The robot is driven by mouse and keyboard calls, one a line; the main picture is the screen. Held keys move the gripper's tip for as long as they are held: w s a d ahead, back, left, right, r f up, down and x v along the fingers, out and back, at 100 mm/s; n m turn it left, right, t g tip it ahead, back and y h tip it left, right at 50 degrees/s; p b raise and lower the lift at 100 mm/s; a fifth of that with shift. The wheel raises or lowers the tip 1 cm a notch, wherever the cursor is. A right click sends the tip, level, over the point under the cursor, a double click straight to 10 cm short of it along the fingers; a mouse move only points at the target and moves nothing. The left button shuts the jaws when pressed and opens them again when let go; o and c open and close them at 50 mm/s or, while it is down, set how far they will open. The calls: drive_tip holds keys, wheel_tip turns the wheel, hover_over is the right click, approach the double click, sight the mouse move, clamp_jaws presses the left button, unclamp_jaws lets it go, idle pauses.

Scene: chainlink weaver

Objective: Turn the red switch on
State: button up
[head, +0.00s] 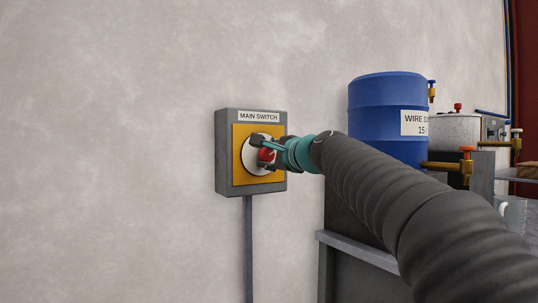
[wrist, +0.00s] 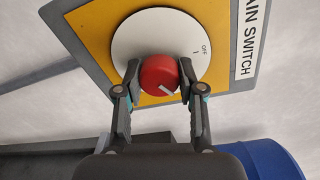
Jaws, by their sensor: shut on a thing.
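The red switch (head: 267,155) is a round knob on a white dial (head: 250,160), on a yellow plate (head: 239,179) of a grey wall box labelled MAIN SWITCH (head: 258,117). In the wrist view the red knob (wrist: 158,72) has a white mark on its face, toward the lower right. The dial (wrist: 125,40) shows the word OFF and a short line at its right side; other markings are hidden or unreadable. My gripper (wrist: 160,70) has one finger on each side of the knob and is shut on it. It also shows in the head view (head: 263,153).
A blue drum (head: 380,120) and a pale tank (head: 453,132) with valves stand right of the box. A grey conduit (head: 248,250) runs down from the box. The wall to the left is bare.

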drive_tip(key=o, duration=1.1)
drive_tip(key=shift+o, duration=0.2)
drive_tip(key=v, duration=1.2)
